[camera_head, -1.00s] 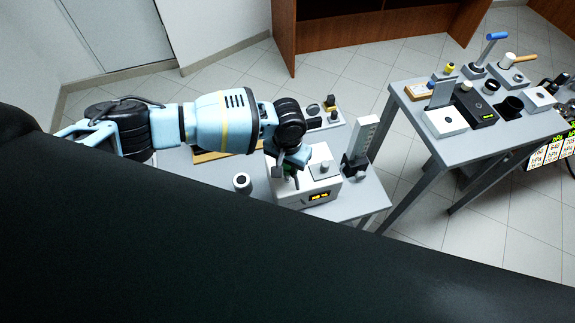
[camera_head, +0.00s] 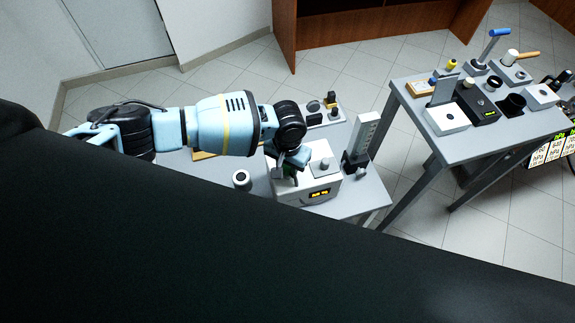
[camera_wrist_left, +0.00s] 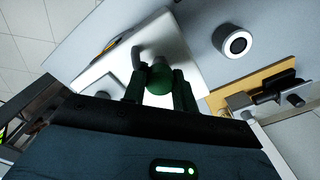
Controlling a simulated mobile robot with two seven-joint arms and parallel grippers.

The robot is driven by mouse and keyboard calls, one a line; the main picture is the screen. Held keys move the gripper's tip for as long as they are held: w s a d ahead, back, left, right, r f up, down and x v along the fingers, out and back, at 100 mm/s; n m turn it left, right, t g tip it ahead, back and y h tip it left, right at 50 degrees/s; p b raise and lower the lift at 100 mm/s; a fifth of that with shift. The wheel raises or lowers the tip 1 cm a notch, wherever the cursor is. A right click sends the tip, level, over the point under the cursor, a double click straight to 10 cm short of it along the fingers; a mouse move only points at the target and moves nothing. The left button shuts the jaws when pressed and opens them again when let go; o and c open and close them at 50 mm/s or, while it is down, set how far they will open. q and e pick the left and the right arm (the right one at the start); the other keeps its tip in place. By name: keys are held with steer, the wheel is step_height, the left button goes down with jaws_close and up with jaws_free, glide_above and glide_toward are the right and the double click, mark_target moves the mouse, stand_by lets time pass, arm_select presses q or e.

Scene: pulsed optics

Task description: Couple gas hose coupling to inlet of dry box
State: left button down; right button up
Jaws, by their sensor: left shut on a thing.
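The dry box is most likely the white box (camera_head: 307,191) with a yellow-lit display, on the near grey table; its white top also shows in the left wrist view (camera_wrist_left: 105,66). My left gripper (camera_head: 289,170) is over the left part of this box, pointing down. In the left wrist view its dark green fingers (camera_wrist_left: 160,88) are shut on a round green piece, apparently the gas hose coupling (camera_wrist_left: 161,77). A grey bent fitting (camera_wrist_left: 141,54) shows right beside the coupling, over the box top. I cannot tell whether they are joined. My right gripper is not in view.
A small plate with knobs (camera_head: 325,115) lies behind. A second table (camera_head: 460,147) with several instruments stands at the right.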

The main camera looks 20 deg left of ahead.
arm_select(q)
steer(key=shift+f, duration=0.25)
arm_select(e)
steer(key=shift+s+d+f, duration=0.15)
arm_select(q)
steer(key=shift+f, duration=0.35)
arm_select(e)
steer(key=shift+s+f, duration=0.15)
arm_select(q)
steer(key=c, duration=1)
jaws_free()
steer(key=shift+c, duration=0.2)
step_height(320, 180, up, 7)
steer(key=shift+r+p, duration=0.15)
steer(key=shift+p, duration=0.25)
steer(key=shift+r, duration=0.3)
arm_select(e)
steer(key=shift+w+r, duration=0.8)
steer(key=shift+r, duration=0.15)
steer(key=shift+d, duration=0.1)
